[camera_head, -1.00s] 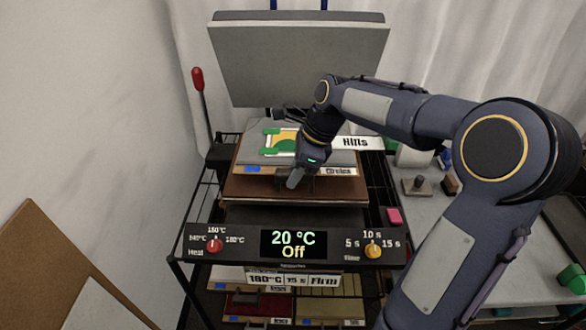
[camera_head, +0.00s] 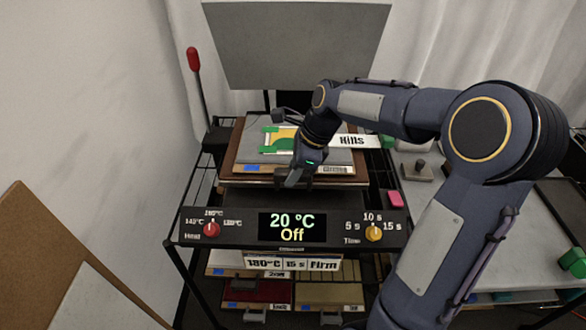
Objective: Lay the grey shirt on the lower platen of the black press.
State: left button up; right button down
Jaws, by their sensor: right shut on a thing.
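The grey shirt (camera_head: 345,157) is a flat grey piece with a blue tag and a white label along its front edge. It is over the brown-topped lower platen (camera_head: 240,178) of the black press. I cannot tell whether it touches the platen. A green and yellow film (camera_head: 280,140) lies on the shirt. My right gripper (camera_head: 294,179) is at the shirt's front edge, shut on the shirt; its fingers are partly hidden by the wrist. The raised grey upper platen (camera_head: 295,45) stands behind. My left gripper is not in view.
The press's control panel (camera_head: 292,227) reads 20 °C, Off. A red-knobbed lever (camera_head: 194,60) rises at left. A "Hills" label (camera_head: 352,140) shows beside my wrist. Shelves below hold a red shirt (camera_head: 258,290) and an olive one (camera_head: 322,295). A grey side table (camera_head: 500,235) is at right.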

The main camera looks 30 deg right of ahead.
jog(key=shift+f+b, duration=0.3)
jog(key=shift+f, duration=0.2)
dwell(0.4)
jog(key=c, duration=1.1)
grip_release()
jog(key=shift+o, duration=0.2)
jog(key=v, duration=0.7)
jog(key=shift+r, duration=0.2)
jog(key=shift+s+r, duration=0.2)
jog(key=s+a+f+n+t, duration=0.1)
jog(key=s+a+n, duration=0.2)
jog(key=s+n, duration=0.3)
jog(key=s+a+f+n+t, duration=0.1)
jog(key=s+a+f+n, duration=0.1)
jog(key=s+n, duration=0.5)
jog(key=s+a+f+n+t, duration=0.1)
jog(key=s+a+f+n, duration=0.1)
jog(key=s+a+n, duration=0.2)
jog(key=s+n, duration=0.3)
jog(key=n, duration=0.2)
jog(key=shift+a+f, duration=0.25)
jog(key=shift+a, duration=0.1)
